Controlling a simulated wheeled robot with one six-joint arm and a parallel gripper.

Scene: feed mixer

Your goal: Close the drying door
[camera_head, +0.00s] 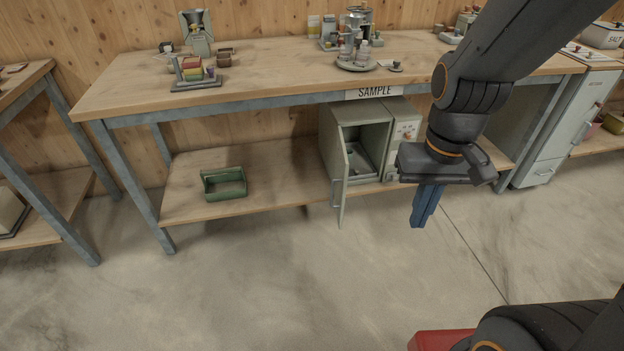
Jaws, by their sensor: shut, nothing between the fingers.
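A grey-green drying oven (400,116) stands on the lower shelf of the workbench, under the SAMPLE sign. Its door (345,184) is hinged on the left and stands wide open, sticking out past the shelf's front edge, with a handle near its free edge. The oven's chamber (370,140) shows behind it. My gripper (419,224) points down, its blue fingers shut and empty. In the picture it is right of the open door and apart from it. My arm and gripper hide the right part of the oven front.
A green open carrier (224,184) sits on the lower shelf (285,185) left of the oven. The bench top (270,65) holds a scale, jars and other small items. A grey cabinet (570,115) stands at right. The floor (270,285) before the bench is clear.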

